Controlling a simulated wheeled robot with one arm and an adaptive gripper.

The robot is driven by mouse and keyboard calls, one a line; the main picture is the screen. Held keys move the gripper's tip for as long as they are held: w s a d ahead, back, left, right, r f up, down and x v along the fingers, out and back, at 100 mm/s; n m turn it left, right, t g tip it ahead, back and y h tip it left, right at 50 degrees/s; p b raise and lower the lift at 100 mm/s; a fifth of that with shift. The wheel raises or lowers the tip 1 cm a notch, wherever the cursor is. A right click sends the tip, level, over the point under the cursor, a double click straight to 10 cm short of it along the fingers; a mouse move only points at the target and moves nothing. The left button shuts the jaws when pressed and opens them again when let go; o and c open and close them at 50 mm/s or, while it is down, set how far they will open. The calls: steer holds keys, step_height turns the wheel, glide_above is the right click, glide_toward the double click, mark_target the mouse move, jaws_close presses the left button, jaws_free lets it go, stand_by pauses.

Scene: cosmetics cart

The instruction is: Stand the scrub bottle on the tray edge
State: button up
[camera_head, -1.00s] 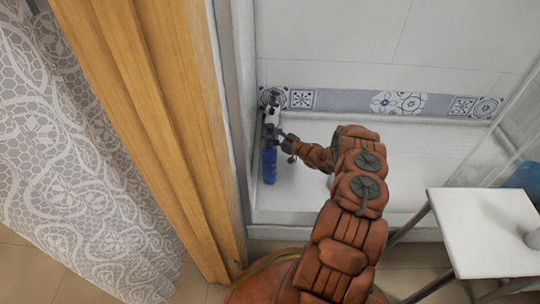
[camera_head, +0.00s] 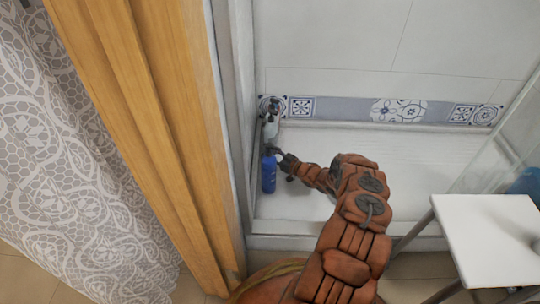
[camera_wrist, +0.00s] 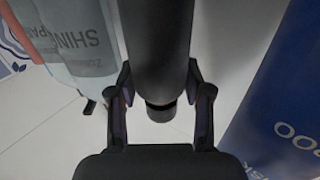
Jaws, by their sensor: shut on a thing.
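My gripper (camera_wrist: 158,85) is shut on a dark cylinder (camera_wrist: 155,40) with a narrower dark end. I cannot read a label on it, so I cannot confirm it is the scrub bottle. In the head view my gripper (camera_head: 275,154) is at the left end of the white shower tray (camera_head: 350,145), and the held thing is hard to make out. A blue bottle (camera_head: 268,176) stands just below the gripper; it fills the right of the wrist view (camera_wrist: 285,120).
A pale bottle and dark items (camera_head: 271,108) crowd the tray's back left corner. A wooden door frame (camera_head: 165,130) and patterned curtain (camera_head: 75,170) are at the left. A white stool (camera_head: 485,235) and glass panel (camera_head: 505,145) are at the right. The tray's middle is clear.

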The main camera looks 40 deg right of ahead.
steer(key=shift+f, duration=0.15)
steer(key=o, duration=1)
steer(key=shift+o, duration=0.2)
steer(key=p+v, duration=0.3)
steer(key=v, duration=0.9)
steer(key=shift+p, duration=0.35)
